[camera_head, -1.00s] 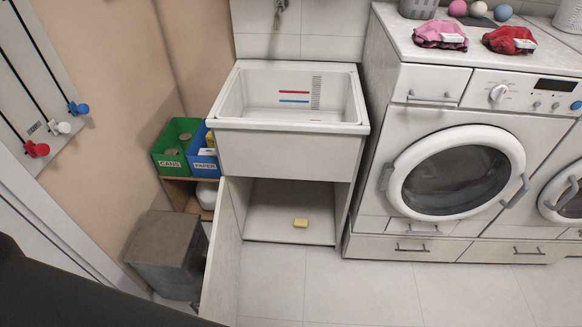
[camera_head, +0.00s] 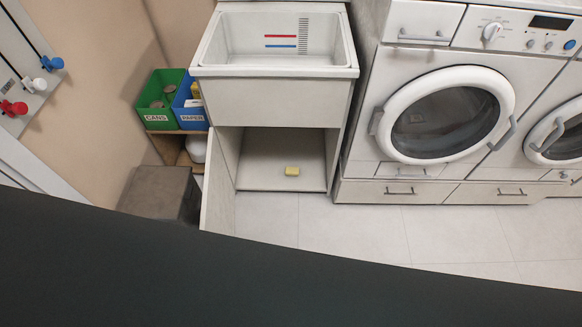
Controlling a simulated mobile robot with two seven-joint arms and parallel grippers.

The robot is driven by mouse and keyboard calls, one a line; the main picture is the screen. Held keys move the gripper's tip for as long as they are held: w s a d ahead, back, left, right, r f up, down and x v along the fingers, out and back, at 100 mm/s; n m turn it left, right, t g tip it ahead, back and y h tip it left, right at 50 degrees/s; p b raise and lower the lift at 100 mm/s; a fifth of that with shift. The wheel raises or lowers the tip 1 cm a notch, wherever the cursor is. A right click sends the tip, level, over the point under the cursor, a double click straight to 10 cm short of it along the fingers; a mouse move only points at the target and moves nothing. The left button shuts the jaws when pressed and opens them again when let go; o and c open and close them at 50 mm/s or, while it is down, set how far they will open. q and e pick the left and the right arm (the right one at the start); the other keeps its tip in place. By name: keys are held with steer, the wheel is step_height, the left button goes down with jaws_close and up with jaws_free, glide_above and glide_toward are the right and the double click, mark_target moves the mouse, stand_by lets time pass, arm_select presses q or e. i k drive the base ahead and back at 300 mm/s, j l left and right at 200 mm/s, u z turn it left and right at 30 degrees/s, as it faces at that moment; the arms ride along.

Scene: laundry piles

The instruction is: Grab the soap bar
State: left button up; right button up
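The soap bar (camera_head: 292,171) is a small pale yellow block. It lies on the floor of the open cabinet (camera_head: 262,182) under the sink, right of the middle and near the front edge. Nothing covers it. Neither of my grippers shows in the head view. A large dark shape fills the bottom of the picture and hides the floor there.
The cabinet door (camera_head: 218,185) stands open toward me on the left side. A grey-brown bin (camera_head: 160,190) stands left of it, below the green cans box (camera_head: 158,101) and blue paper box (camera_head: 190,117). A washing machine (camera_head: 445,115) stands right. Floor (camera_head: 350,228) before the cabinet is clear.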

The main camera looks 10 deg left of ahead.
mark_target(290, 171)
steer(key=i+l, duration=0.2)
steer(key=i, duration=0.6)
steer(key=i+l+z, duration=0.15)
steer(key=i, duration=0.65)
